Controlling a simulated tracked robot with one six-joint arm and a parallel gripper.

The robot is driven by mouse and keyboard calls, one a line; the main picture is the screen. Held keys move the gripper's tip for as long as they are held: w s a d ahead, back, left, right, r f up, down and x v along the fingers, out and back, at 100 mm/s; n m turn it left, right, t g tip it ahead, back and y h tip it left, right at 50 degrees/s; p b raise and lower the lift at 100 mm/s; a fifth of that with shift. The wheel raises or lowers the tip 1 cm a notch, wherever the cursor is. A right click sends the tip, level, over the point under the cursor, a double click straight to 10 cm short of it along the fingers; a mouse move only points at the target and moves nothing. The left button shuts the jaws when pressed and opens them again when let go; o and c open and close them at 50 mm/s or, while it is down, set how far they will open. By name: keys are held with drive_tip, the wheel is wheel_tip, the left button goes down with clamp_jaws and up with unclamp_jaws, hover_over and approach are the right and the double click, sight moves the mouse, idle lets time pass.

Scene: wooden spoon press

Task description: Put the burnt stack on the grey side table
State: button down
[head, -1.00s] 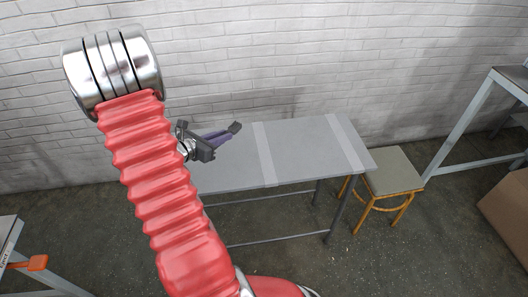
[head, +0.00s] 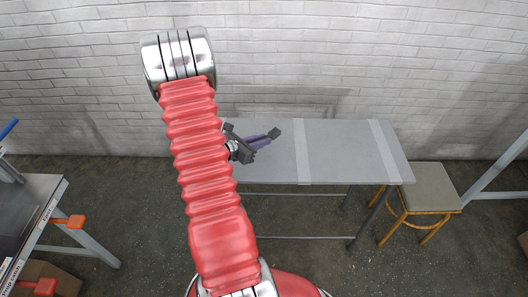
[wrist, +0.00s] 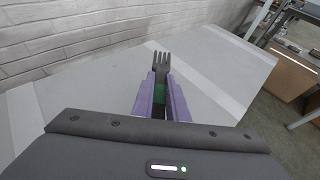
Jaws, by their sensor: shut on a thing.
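My gripper (head: 266,138) has purple fingers and is shut on a dark, fork-shaped stack, the burnt stack (wrist: 161,63). Its tines point away from my gripper in the wrist view, and a green patch (wrist: 159,98) shows between the fingers. In the head view only the stack's dark end (head: 275,132) shows past the fingers. The grey side table (head: 345,155) stands against the wall with pale strips across its top. My gripper appears over its left part; I cannot tell the height of the stack above the top. My red arm hides the table's left end.
A stool (head: 431,187) with yellow legs stands right of the table. A workbench (head: 38,200) with orange handles is at the left. The white brick wall (head: 330,60) is close behind the table. The visible tabletop is clear. A cardboard box (wrist: 292,78) shows at right in the wrist view.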

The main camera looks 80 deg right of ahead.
sight(262, 155)
drive_tip(key=shift+f, duration=0.65)
drive_tip(key=shift+f, duration=2.05)
drive_tip(key=c, duration=1.7)
unclamp_jaws()
drive_tip(key=shift+f, duration=0.1)
drive_tip(key=shift+c, duration=0.2)
drive_tip(key=shift+w+a+r, duration=0.3)
drive_tip(key=shift+w+a, duration=0.05)
drive_tip(key=v, duration=1.1)
drive_tip(key=shift+s, duration=0.15)
